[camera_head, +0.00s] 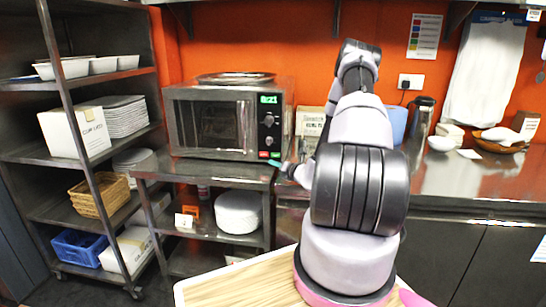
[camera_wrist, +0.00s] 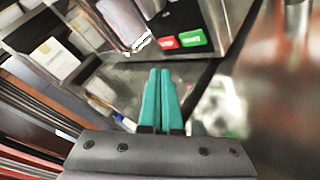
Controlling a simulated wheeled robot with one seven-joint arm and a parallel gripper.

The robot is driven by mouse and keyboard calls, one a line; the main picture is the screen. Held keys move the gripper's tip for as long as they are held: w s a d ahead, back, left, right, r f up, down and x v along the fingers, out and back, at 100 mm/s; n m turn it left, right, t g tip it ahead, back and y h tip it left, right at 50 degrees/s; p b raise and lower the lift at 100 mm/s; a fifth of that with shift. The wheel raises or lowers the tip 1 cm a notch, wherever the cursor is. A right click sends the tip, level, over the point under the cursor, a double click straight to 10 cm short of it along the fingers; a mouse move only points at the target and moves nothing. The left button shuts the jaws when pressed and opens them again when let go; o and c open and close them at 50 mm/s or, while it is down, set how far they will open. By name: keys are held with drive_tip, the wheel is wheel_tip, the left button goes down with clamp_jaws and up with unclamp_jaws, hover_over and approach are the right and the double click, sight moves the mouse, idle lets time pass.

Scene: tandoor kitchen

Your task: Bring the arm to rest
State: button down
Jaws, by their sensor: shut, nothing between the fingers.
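My gripper shows in the wrist view (camera_wrist: 161,75) with its two teal fingers side by side and shut, nothing between them. In the head view its teal tip (camera_head: 273,163) shows just in front of the lower right corner of the microwave (camera_head: 212,118), partly hidden by my own arm. My arm stretches forward from the bottom centre of the head view toward the counter. In the wrist view the fingers point toward the microwave's red and green buttons (camera_wrist: 192,38). I cannot tell whether the tip touches anything.
The microwave stands on a steel table (camera_head: 205,170) with a stack of white plates (camera_head: 238,212) below. A metal shelf rack with white dishes (camera_head: 88,66) is at the left. On the right counter (camera_head: 470,178) stand a steel flask (camera_head: 420,117) and a wooden bowl (camera_head: 500,140).

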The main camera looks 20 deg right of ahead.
drive_tip(key=a+r+n+g+y, duration=0.3)
drive_tip(key=a+r+n+y, duration=0.4)
drive_tip(key=a+r+n, duration=0.5)
drive_tip(key=s+a+r+n+g+y, duration=0.1)
drive_tip(key=s+a+r+n+g, duration=0.3)
drive_tip(key=r, duration=0.3)
drive_tip(key=s+a+r+n+g+y, duration=0.1)
drive_tip(key=s+a+r+n+g, duration=0.1)
drive_tip(key=s+a+r+n, duration=0.3)
drive_tip(key=s+a+r+n+g+h, duration=0.2)
drive_tip(key=s+r+n, duration=0.2)
drive_tip(key=s, duration=0.3)
drive_tip(key=s+a+r+n+g+h, duration=0.1)
drive_tip(key=s+r+n+g+h, duration=0.1)
drive_tip(key=s+r+n, duration=0.45)
drive_tip(key=s+d+r+n+t+h, duration=0.2)
drive_tip(key=s+d+h, duration=0.1)
drive_tip(key=s, duration=0.3)
drive_tip(key=s+d+r+n+t+h, duration=0.2)
drive_tip(key=s+d+n+h, duration=0.1)
drive_tip(key=s, duration=0.3)
drive_tip(key=shift+r+n, duration=0.25)
drive_tip(key=shift+n, duration=0.1)
idle(2.3)
